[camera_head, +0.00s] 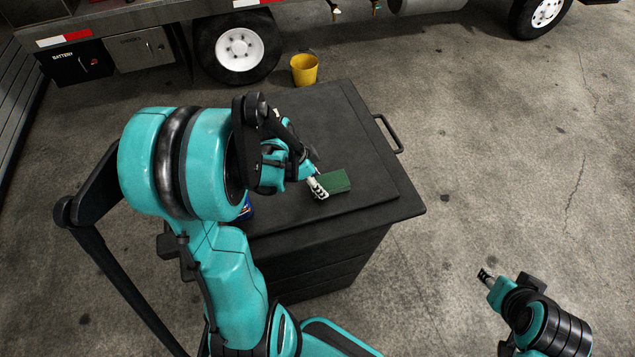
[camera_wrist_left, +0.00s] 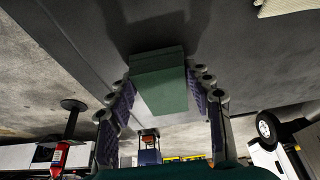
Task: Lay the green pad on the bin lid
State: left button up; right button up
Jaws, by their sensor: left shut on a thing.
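The green pad (camera_head: 334,181) is a small flat block over the front right part of the black bin lid (camera_head: 290,120). My left gripper (camera_head: 319,185) is shut on the pad's left end. In the left wrist view the green pad (camera_wrist_left: 160,82) sits between the two fingers of my left gripper (camera_wrist_left: 163,105), with the dark lid surface beyond it and a shadow close to it. I cannot tell whether the pad touches the lid. My right gripper (camera_head: 487,276) is off to the right of the bin, away from the lid; its jaw state is unclear.
A blue can (camera_head: 247,208) stands on the lid's left side, partly hidden by my left arm. The bin's handle (camera_head: 388,133) sticks out on the right. A yellow bucket (camera_head: 304,69) and a truck wheel (camera_head: 240,50) are behind.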

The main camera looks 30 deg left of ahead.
pick_arm(q)
jog(key=shift+f, duration=0.15)
jog(key=o, duration=1.1)
